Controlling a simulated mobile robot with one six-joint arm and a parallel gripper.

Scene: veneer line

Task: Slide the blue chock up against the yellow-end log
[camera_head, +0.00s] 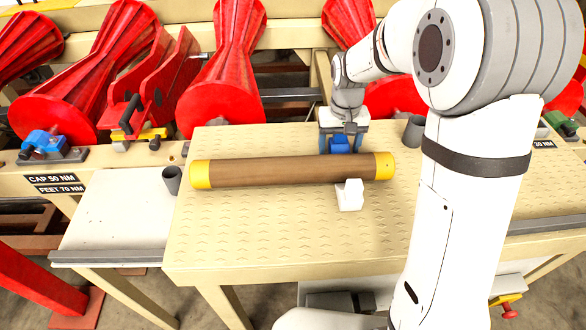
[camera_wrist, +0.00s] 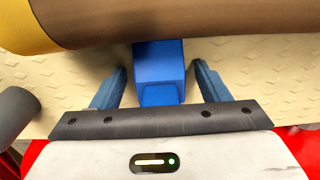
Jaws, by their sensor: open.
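The yellow-end log (camera_head: 290,171), brown with yellow ends, lies across the patterned tan table. It also fills the top of the wrist view (camera_wrist: 210,22). The blue chock (camera_head: 339,145) is on the table on the far side of the log, near its right end. In the wrist view the blue chock (camera_wrist: 160,72) sits between my gripper's fingers, its front end at the log's edge; whether they touch I cannot tell. My gripper (camera_wrist: 162,78) is open, with a gap between each finger and the chock. In the head view my gripper (camera_head: 341,143) is behind the log.
A white chock (camera_head: 349,195) stands on the near side of the log. Grey cups stand at the table's left edge (camera_head: 172,180) and behind, right of my gripper (camera_head: 414,130). Red rollers (camera_head: 222,90) line the back. The near table surface (camera_head: 260,225) is clear.

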